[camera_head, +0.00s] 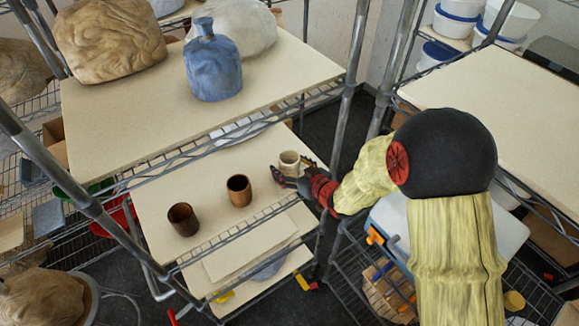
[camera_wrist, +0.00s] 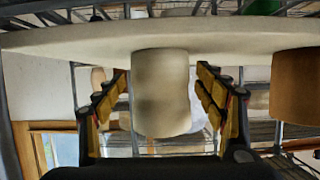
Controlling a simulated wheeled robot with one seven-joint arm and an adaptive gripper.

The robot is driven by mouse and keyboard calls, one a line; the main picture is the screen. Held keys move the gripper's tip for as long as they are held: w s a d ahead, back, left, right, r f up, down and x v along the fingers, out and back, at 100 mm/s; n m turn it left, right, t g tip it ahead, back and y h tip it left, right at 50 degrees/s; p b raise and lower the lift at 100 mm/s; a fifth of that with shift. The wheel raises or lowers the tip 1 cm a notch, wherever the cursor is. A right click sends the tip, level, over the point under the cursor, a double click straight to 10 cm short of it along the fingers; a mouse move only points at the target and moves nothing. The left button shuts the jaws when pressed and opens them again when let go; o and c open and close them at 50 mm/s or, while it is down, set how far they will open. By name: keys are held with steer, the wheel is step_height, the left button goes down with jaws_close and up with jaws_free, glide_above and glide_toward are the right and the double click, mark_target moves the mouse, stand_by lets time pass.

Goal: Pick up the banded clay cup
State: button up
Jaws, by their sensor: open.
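A pale cream clay cup (camera_head: 289,161) stands on the middle shelf at the right end of a row of cups. In the wrist view, which looks upside down, this pale cup (camera_wrist: 160,95) is between the two fingers. My gripper (camera_head: 296,172) is open around the cup, with a visible gap on each side in the wrist view (camera_wrist: 163,78). An orange-brown cup (camera_head: 239,190) and a dark brown cup (camera_head: 183,219) stand to its left. Bands are too small to tell clearly on any cup.
The cups' shelf board (camera_head: 210,215) is otherwise mostly bare. A higher shelf (camera_head: 130,120) behind holds a blue jug (camera_head: 212,62) and a large tan lump (camera_head: 110,38). Metal rack posts (camera_head: 345,105) stand near my arm. The brown cup (camera_wrist: 297,85) is beside the right finger.

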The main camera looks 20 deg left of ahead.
steer(key=c, duration=0.3)
steer(key=c, duration=1.2)
